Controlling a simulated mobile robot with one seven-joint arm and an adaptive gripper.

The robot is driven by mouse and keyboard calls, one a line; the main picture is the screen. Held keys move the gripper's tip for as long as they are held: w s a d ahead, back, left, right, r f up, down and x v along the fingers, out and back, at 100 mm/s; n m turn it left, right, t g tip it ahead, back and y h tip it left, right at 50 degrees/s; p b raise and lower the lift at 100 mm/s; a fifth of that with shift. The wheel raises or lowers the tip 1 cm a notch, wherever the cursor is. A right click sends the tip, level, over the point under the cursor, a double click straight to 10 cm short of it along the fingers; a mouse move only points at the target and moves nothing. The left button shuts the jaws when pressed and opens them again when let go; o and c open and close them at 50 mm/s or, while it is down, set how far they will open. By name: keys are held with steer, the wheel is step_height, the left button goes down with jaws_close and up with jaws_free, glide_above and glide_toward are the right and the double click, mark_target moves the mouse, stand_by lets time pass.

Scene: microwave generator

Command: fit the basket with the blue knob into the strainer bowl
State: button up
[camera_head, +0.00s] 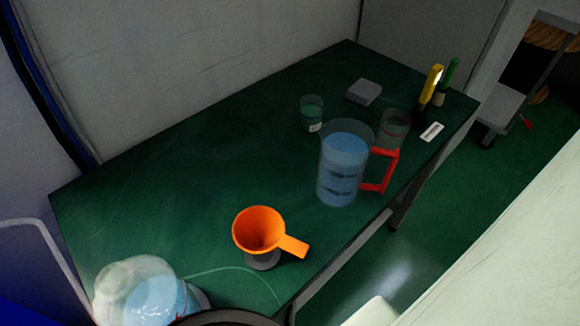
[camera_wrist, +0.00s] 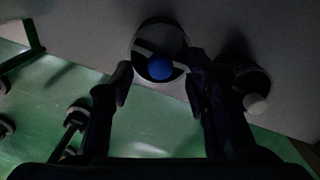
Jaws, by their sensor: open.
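In the wrist view the basket with the blue knob (camera_wrist: 160,67) shows as a round, pale-rimmed piece against a grey surface. My gripper (camera_wrist: 159,76) is open, with one dark finger on each side of the knob's lower edge. I see gaps between the fingers and the knob; the depth between them is hard to tell. In the head view an orange bowl with a side handle (camera_head: 259,228), which looks like the strainer bowl, sits on a small grey base on the green table. The basket and my gripper are not clearly visible in the head view.
A similar round piece with a white knob (camera_wrist: 256,103) is close to the right finger. On the table (camera_head: 150,205) stand a blue-filled jug with a red handle (camera_head: 342,165), small cups, a grey block (camera_head: 364,92) and a translucent vessel (camera_head: 135,285). The table's left middle is clear.

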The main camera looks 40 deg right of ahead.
steer(key=shift+f, duration=1.35)
steer(key=shift+c, duration=0.5)
jaws_close()
